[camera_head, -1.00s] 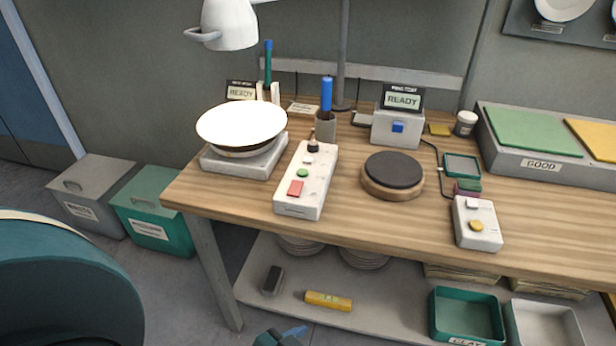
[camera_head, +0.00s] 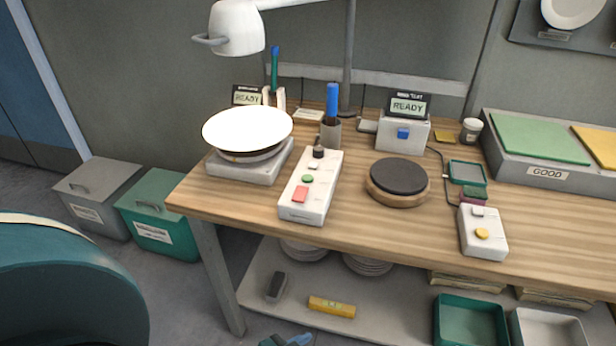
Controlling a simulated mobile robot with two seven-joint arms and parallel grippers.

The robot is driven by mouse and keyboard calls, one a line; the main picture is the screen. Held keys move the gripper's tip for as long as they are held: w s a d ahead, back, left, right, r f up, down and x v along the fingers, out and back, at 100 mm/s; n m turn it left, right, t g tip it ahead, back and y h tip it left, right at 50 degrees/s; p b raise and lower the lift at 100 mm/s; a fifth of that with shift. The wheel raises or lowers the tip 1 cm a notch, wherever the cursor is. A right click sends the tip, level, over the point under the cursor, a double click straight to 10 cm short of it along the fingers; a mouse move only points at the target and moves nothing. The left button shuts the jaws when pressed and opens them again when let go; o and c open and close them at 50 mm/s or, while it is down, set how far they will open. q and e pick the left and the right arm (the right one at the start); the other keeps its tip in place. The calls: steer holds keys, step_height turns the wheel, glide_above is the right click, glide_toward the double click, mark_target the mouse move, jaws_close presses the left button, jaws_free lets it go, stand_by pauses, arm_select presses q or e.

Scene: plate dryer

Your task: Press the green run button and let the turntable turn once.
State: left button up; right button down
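The green run button (camera_head: 308,179) sits on a white control box (camera_head: 311,205) on the wooden table, between a red button (camera_head: 300,195) and a white switch (camera_head: 313,165). A black knob is at the box's far end. A white plate (camera_head: 247,130) rests on the turntable unit (camera_head: 250,167) left of the box; the plate hides most of the unit's top. A small display (camera_head: 247,97) behind it reads READY. Neither gripper can be made out; a dark and blue part at the bottom edge is too cut off to identify.
A dark round pad (camera_head: 398,178) on a wooden base is right of the box. A second white box (camera_head: 481,232) with a yellow button stands farther right. A lamp (camera_head: 236,28) hangs above the plate. A pen cup (camera_head: 331,133) stands behind the control box. The front table edge is clear.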

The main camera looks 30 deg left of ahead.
arm_select(q)
jaws_close()
stand_by(1.4)
